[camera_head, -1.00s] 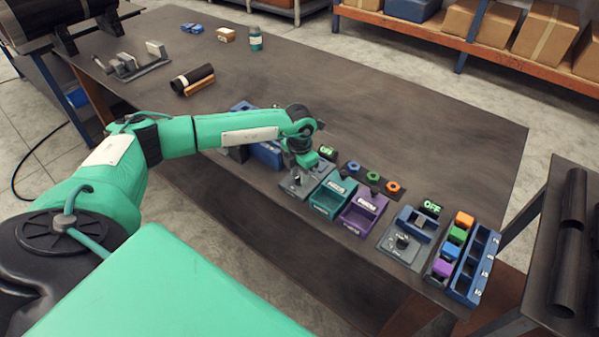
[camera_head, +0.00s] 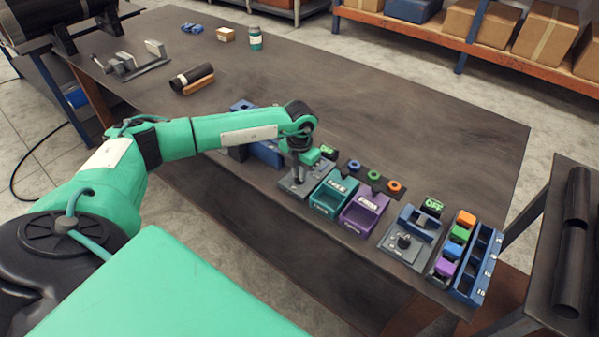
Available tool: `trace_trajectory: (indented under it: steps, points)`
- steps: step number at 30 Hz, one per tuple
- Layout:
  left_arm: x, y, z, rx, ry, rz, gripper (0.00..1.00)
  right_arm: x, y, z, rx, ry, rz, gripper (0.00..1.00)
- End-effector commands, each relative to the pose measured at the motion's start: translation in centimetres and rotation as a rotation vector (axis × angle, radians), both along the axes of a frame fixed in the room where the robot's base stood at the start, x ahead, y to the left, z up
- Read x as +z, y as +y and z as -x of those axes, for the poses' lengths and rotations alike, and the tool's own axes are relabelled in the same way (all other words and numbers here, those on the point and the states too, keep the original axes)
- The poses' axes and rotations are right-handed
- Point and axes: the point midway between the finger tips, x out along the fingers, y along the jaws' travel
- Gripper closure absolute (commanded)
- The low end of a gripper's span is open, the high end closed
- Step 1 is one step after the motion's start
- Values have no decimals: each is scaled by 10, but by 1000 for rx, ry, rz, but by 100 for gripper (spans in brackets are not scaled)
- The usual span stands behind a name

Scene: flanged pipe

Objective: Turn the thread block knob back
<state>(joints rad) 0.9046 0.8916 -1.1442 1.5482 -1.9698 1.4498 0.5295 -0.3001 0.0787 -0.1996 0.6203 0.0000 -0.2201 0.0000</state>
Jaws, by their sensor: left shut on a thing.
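A grey block plate (camera_head: 290,190) lies near the table's front edge, left of the teal bin. My left gripper (camera_head: 298,177) points down over this plate, shut on the small dark knob there. The knob itself is mostly hidden by the fingers and wrist. A green-lettered sign (camera_head: 328,152) stands just behind, partly covered by my wrist. A second grey plate with a dark knob (camera_head: 404,241) sits further right, with a sign (camera_head: 433,205) reading OFF. My right gripper is not in view.
A teal bin (camera_head: 327,205) and a purple bin (camera_head: 357,221) stand right beside the gripper. Behind them are blue, green and orange rings (camera_head: 394,187). Coloured blocks and a blue rack (camera_head: 478,264) are at the right. The table's middle is clear.

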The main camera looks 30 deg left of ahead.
Motion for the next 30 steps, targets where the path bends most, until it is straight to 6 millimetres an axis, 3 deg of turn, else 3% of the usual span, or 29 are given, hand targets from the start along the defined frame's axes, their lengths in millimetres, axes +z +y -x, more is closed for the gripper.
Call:
trace_trajectory:
  steps: [2, 3, 6, 17, 23, 30]
  points:
    - [1, 0, -1, 2, -1, 0, 100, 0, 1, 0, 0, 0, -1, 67]
    - [1, 0, -1, 2, -1, 0, 81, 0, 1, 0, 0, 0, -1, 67]
    - [1, 0, -1, 1, -1, 0, 67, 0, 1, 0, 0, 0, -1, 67]
    - [7, 0, -1, 0, -2, 1, 67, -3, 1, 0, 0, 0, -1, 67]
    - [40, 0, -2, 0, -6, 0, 67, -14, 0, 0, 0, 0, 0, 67]
    - [95, 0, -1, 1, -5, 0, 67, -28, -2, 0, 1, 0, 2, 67]
